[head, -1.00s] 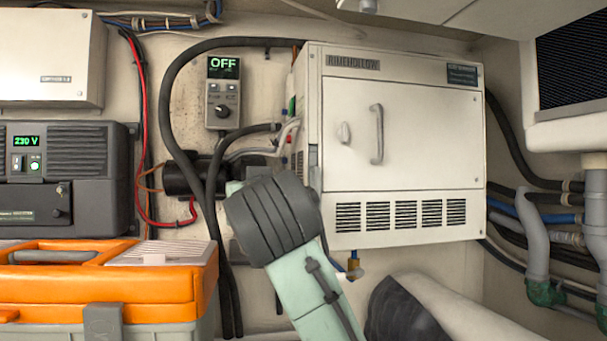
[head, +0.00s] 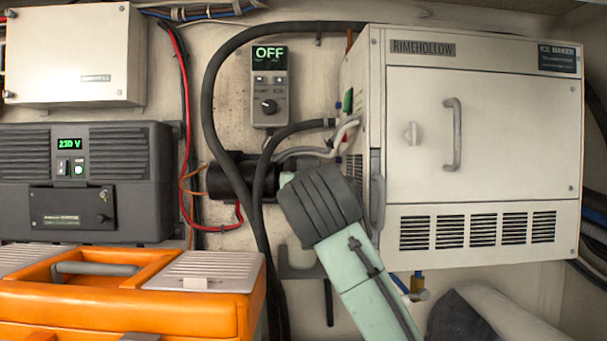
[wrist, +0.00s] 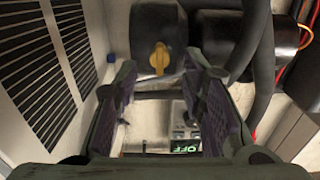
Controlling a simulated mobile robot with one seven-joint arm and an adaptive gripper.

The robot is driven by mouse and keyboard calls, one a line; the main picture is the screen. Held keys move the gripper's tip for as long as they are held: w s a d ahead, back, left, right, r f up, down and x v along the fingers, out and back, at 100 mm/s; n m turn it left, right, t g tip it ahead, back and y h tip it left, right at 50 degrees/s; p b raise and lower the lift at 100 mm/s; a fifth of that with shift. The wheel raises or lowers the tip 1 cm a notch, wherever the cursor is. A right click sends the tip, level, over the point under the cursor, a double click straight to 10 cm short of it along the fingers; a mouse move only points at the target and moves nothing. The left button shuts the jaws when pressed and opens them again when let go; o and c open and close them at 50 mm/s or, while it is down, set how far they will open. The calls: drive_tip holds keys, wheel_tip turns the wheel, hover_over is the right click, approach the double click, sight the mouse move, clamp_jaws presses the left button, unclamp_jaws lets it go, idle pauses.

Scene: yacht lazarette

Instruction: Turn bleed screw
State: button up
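A yellow winged screw (wrist: 159,58), which looks like the bleed screw, stands on the dark end of a black cylindrical body (wrist: 140,25) in the wrist view. My gripper (wrist: 163,80) is open, with one purple-padded finger on each side and nothing between the pads. The screw appears between and beyond the fingertips, apart from them. In the head view the black pump-like body (head: 230,178) shows left of my arm, which hides its right end. The screw and my fingers cannot be made out there.
The white ice maker (head: 480,130) stands right of my arm; its louvred side (wrist: 45,70) is close at left in the wrist view. Black hoses (head: 212,110) run beside the body. A control panel (head: 269,87) reads OFF. An orange toolbox (head: 190,305) sits lower left.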

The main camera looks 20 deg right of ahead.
drive_tip(key=shift+x, duration=1.1)
clamp_jaws()
